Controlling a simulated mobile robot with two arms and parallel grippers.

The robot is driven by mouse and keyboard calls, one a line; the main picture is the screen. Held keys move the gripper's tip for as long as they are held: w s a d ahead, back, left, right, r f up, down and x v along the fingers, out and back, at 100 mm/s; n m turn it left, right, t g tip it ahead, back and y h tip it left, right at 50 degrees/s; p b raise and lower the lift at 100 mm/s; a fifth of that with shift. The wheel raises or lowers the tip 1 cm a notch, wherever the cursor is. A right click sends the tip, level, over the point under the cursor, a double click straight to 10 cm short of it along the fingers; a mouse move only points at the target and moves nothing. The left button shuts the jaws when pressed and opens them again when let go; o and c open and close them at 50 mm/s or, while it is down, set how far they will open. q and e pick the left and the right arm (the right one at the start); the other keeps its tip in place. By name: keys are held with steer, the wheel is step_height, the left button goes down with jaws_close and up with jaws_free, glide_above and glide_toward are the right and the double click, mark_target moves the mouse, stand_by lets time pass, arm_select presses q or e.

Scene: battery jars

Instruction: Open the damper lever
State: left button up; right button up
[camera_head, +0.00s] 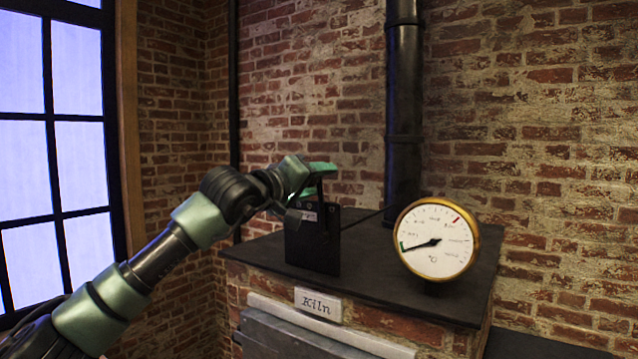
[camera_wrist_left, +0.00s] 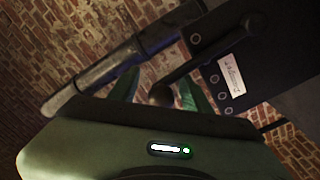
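The damper is a black upright plate (camera_head: 313,245) with a small pale label, standing on the kiln top. In the wrist view the plate (camera_wrist_left: 255,65) fills the upper right, with a white label and several round holes. The dark damper lever (camera_wrist_left: 195,65) runs from the plate down to a round knob (camera_wrist_left: 162,95). My left gripper (camera_wrist_left: 160,93) has its two green fingers apart, with the knob between them and a gap visible on the left side. In the head view my left gripper (camera_head: 314,180) is at the plate's top, partly hiding the lever. My right gripper is not in view.
The brick kiln has a dark flat top (camera_head: 380,275) and a "Kiln" sign (camera_head: 318,304). A round brass-rimmed gauge (camera_head: 438,240) stands right of the plate. A black stovepipe (camera_head: 404,110) rises behind. A brick wall and window (camera_head: 52,140) surround it.

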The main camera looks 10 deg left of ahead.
arm_select(q)
steer(key=b+v, duration=0.3)
steer(key=v, duration=0.4)
steer(key=shift+s+b, duration=0.25)
steer(key=shift+b, duration=0.05)
